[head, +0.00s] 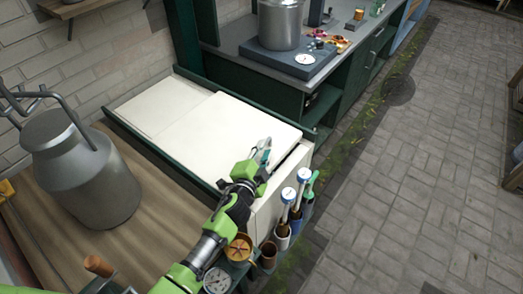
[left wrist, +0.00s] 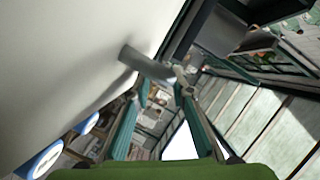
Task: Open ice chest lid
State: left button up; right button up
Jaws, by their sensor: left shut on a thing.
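The ice chest is a cream box with a green frame (head: 160,152), in the middle of the head view. Its lid (head: 220,125) is the cream panel on the near right part of the top. It looks flat, with a dark line under its front edge. My left gripper (head: 263,152) is at that front edge. In the left wrist view, a grey metal handle (left wrist: 146,64) juts from the pale lid surface (left wrist: 60,60). My left gripper (left wrist: 163,92) is shut on this handle. My right gripper is not in view.
A metal milk can (head: 85,170) stands on the wooden top at left. A dark counter with a steel pot (head: 280,25) stands behind. The paved floor (head: 420,190) at right is largely clear.

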pick_arm(q)
jog(key=shift+s+a+f, duration=0.1)
jog(key=shift+s+f, duration=0.1)
jog(key=shift+f, duration=0.15)
jog(key=shift+s+r+p, duration=0.1)
jog(key=shift+s+p, duration=0.3)
jog(key=shift+s, duration=0.1)
jog(key=shift+r+p+v, duration=0.2)
jog(key=shift+p+v, duration=0.35)
jog(key=shift+v, duration=1.1)
jog(key=shift+r+p+v, duration=0.2)
jog(key=shift+p+v, duration=0.3)
jog(key=shift+v, duration=1.1)
jog(key=p+v, duration=0.1)
jog(key=v, duration=0.6)
jog(key=shift+s+a, duration=0.2)
jog(key=shift+s, duration=0.15)
jog(key=shift+o, duration=0.4)
jog(key=shift+r, duration=0.1)
